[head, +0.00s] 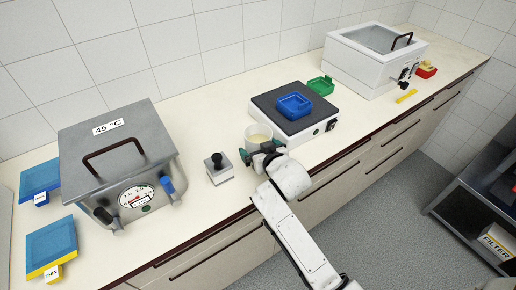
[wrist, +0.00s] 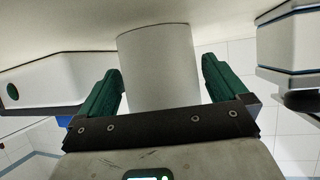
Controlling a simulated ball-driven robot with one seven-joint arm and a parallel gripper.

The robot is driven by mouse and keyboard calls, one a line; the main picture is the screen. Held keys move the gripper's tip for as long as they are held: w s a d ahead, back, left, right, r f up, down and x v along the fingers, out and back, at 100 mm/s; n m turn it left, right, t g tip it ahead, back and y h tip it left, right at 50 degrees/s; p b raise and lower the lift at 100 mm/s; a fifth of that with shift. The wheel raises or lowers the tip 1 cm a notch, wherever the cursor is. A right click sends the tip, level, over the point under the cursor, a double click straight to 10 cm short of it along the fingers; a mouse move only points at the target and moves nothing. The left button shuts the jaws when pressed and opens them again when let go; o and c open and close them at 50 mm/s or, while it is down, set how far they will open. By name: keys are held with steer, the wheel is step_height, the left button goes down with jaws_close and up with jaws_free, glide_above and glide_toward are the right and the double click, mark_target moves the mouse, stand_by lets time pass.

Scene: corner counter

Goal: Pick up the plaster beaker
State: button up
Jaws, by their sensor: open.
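The plaster beaker (head: 257,132) is a pale, whitish round cup with yellowish contents. It stands upright on the counter, just left of the hotplate-like device. In the wrist view the beaker (wrist: 158,60) is a plain white cylinder between the two green fingers. My gripper (head: 262,155) is at the front side of the beaker in the head view. In the wrist view my gripper (wrist: 160,75) is open, with one finger on each side of the beaker. A gap shows on both sides, slightly wider at the right finger.
A white device with a dark top (head: 303,122) carries a blue tray (head: 294,104). A small block with a black knob (head: 219,169) stands left of the beaker. A grey 45 °C box (head: 110,150) is further left. A green tray (head: 321,85) lies behind.

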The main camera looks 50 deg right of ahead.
steer(key=shift+c, duration=0.4)
steer(key=c, duration=1)
steer(key=shift+c, duration=0.6)
steer(key=shift+r, duration=0.2)
